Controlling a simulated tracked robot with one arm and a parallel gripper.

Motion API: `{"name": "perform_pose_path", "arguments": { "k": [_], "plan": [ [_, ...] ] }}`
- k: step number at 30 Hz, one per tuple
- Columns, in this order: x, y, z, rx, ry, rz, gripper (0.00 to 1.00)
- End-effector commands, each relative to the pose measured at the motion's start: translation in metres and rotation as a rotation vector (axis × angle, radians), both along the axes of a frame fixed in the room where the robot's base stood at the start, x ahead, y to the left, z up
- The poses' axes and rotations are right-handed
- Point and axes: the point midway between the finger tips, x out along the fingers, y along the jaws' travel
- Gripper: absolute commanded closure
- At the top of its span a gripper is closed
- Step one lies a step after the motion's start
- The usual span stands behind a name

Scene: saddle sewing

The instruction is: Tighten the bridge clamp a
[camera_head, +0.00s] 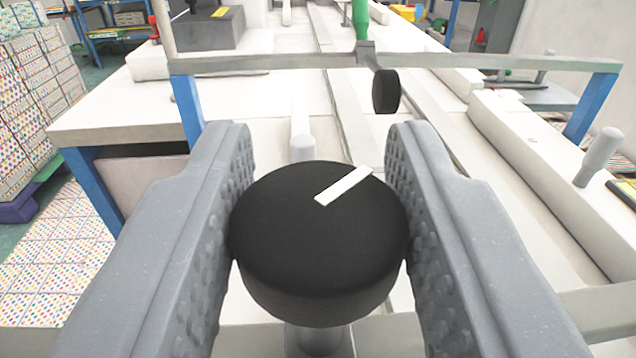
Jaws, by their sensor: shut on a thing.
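A round black knob (310,250) with a white line on its top fills the lower middle of the view. My gripper (318,215) has its two grey studded fingers on either side of the knob and is shut on it. The white line slants from the knob's middle up to its right rim. A metal stem shows below the knob. I cannot tell from this view which clamp the knob belongs to. A second black knob (385,91) sits farther back on the crossbar (270,62), beside a green handle (361,18).
A white-topped bench (120,115) on blue legs lies ahead. The crossbar spans it on blue posts (592,105). A grey upright peg (600,155) stands on a long white block at the right. Stacked patterned boxes (40,95) stand at the left.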

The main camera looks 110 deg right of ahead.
Motion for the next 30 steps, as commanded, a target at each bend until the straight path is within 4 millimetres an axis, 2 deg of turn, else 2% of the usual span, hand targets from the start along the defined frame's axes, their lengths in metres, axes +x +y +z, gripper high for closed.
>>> {"name": "perform_pose_path", "arguments": {
  "k": [8, 9, 10, 30],
  "plan": [
    [0.0007, 0.0006, 0.0006, -0.001, -0.002, 0.003, 0.89],
    [0.0007, 0.0006, 0.0006, -0.001, -0.002, 0.003, 0.55],
    [0.0006, 0.0005, 0.0006, -0.001, -0.002, 0.003, 0.47],
    [0.0004, -0.0004, 0.0045, 0.000, -0.002, 0.001, 0.46]
  ]
}}
